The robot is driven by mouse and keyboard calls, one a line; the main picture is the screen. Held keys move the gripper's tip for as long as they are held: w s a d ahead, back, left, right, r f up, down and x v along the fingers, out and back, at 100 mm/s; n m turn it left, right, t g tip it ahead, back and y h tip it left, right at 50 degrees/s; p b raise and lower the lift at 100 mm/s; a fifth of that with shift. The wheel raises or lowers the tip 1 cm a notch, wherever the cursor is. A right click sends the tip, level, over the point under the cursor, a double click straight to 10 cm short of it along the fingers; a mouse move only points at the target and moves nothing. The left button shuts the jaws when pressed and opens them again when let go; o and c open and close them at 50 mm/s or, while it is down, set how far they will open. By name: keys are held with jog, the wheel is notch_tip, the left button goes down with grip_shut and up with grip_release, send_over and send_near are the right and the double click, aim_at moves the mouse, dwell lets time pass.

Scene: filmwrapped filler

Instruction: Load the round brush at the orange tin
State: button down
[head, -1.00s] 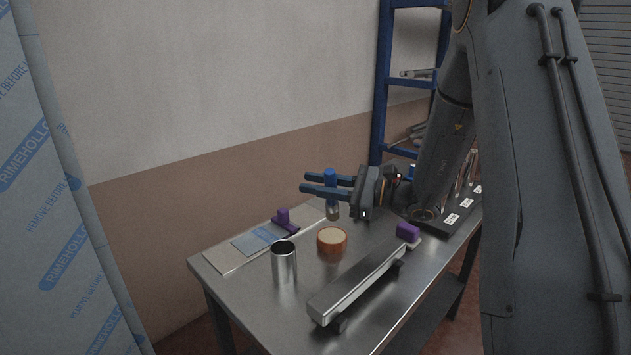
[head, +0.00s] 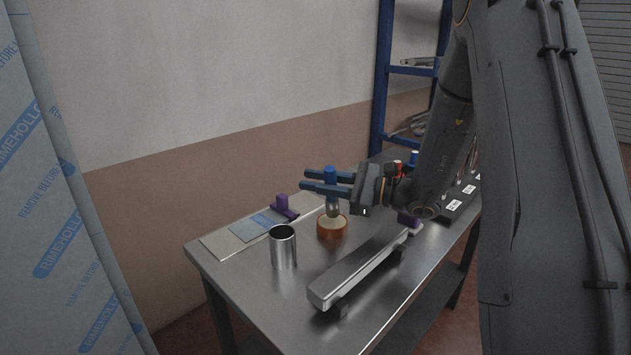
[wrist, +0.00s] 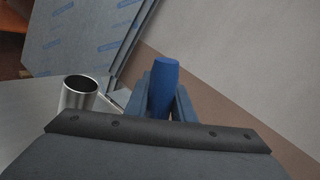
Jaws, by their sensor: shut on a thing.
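My gripper (head: 328,183) is shut on the round brush (head: 331,175), which has a blue handle and a metal ferrule below it. The brush is upright, and its lower end is at the mouth of the orange tin (head: 331,231). I cannot tell whether the bristles touch what is in the tin. In the wrist view the blue handle (wrist: 163,88) stands between the two fingers, and the tin is hidden there.
A steel cup (head: 284,248) stands left of the tin on the metal table (head: 255,290). A long metal bar (head: 350,280) lies in front. Behind are flat panels (head: 245,228) with a purple block (head: 283,207). A labelled rack (head: 455,205) stands at right.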

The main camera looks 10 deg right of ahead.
jog(key=shift+f, duration=0.8)
dwell(1.8)
